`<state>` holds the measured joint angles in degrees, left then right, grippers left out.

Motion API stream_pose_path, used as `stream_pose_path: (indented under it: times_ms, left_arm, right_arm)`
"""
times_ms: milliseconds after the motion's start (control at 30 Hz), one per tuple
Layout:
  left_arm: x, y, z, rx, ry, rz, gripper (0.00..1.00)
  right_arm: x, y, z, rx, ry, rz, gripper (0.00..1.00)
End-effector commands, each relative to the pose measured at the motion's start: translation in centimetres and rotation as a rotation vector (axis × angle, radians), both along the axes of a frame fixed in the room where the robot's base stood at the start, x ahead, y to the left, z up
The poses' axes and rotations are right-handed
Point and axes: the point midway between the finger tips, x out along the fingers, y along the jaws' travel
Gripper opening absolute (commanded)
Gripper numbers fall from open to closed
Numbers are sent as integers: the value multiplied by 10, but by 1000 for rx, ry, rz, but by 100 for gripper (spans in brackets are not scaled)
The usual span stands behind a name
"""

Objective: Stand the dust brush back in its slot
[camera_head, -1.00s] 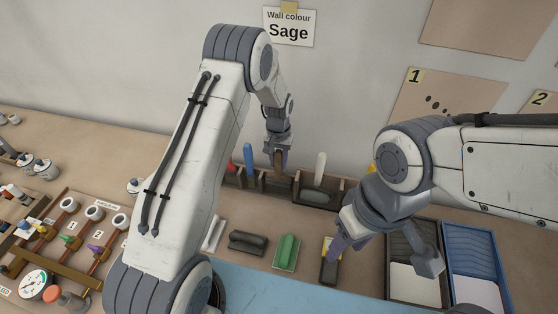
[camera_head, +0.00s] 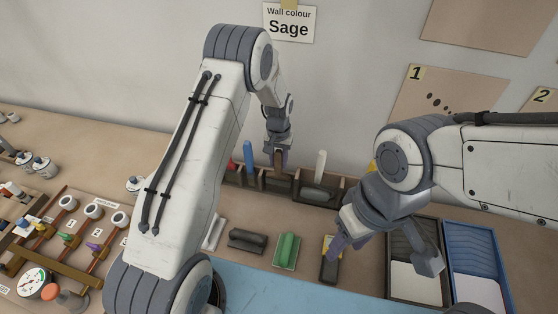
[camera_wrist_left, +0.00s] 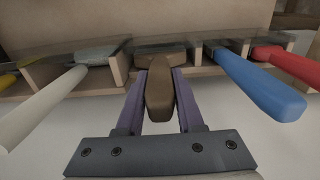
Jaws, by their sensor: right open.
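The dust brush (camera_wrist_left: 160,88) has a brown handle. In the left wrist view it stands between the two purple fingers of my left gripper (camera_wrist_left: 161,98), which look closed on its sides. Its wide lower part lies between two dividers of the wooden rack (camera_wrist_left: 118,66); I cannot tell whether it rests on the bottom. In the head view my left gripper (camera_head: 277,158) is over the middle of the rack, against the wall. My right gripper (camera_head: 346,238) is open and empty, above a black tool with a yellow part (camera_head: 329,262).
Blue (camera_wrist_left: 255,85), red (camera_wrist_left: 288,66) and white (camera_wrist_left: 42,108) handles stand in neighbouring slots. A dark block (camera_head: 247,241) and a green block (camera_head: 286,251) lie in front. Black (camera_head: 413,301) and blue (camera_head: 474,240) trays stand at right.

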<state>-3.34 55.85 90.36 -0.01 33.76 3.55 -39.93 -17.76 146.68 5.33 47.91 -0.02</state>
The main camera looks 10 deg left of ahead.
Motion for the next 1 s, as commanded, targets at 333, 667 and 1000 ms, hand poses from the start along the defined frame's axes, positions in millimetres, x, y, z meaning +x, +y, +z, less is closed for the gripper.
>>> stream_pose_path:
  times_ms: [333, 667, 1000]
  left_arm:
    - [0, 0, 0, 0, 0, 0, 70]
    - [1, 0, 37, 0, -6, 0, 70]
    - [1, 0, 96, 0, -3, 0, 70]
  right_arm:
    - [0, 0, 0, 0, 0, 0, 50]
    - [0, 0, -10, 0, 0, 0, 50]
    - [0, 0, -20, 0, 0, 0, 50]
